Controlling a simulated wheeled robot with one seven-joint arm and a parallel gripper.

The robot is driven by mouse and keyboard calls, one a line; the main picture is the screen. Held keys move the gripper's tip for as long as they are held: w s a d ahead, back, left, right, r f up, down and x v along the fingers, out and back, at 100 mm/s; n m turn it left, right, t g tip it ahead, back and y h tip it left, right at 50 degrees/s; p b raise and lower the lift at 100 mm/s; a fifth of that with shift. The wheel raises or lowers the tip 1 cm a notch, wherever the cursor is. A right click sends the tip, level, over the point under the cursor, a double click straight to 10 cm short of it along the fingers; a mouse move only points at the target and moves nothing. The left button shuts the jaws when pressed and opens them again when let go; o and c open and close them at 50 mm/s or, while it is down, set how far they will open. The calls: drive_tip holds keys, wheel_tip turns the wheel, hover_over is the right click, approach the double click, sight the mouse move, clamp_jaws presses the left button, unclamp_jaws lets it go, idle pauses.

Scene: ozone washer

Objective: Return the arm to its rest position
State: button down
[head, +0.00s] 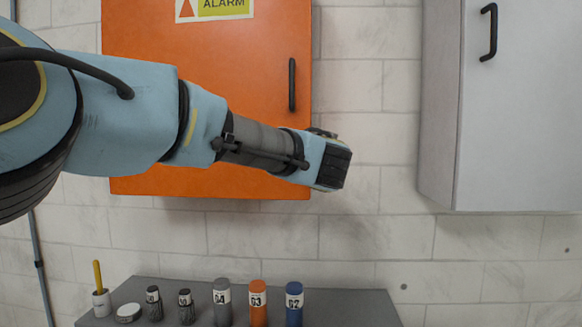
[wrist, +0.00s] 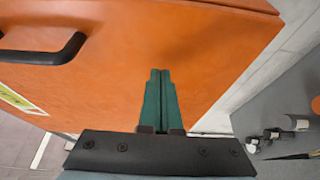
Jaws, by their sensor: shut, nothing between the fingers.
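My arm reaches in from the left in the head view, its blue links stretched across the front of the orange cabinet. Its end, a dark block (head: 333,167), sits just past the cabinet's lower right corner; the fingers are hidden there. In the wrist view my gripper (wrist: 160,75) shows two green fingers side by side, touching along their length, with nothing between them. They appear in front of the orange cabinet door (wrist: 190,45).
The orange cabinet (head: 240,90) has a black handle (head: 292,84) and hangs on a tiled wall. A grey cabinet (head: 520,120) hangs at right. Below, a grey shelf (head: 350,305) bears an orange bottle (head: 258,305), a blue bottle (head: 294,308), other containers and a white cup (head: 102,304).

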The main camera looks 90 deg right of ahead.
drive_tip(key=b+v, duration=0.2)
drive_tip(key=v, duration=0.7)
drive_tip(key=shift+f, duration=0.25)
drive_tip(key=shift+a, duration=0.1)
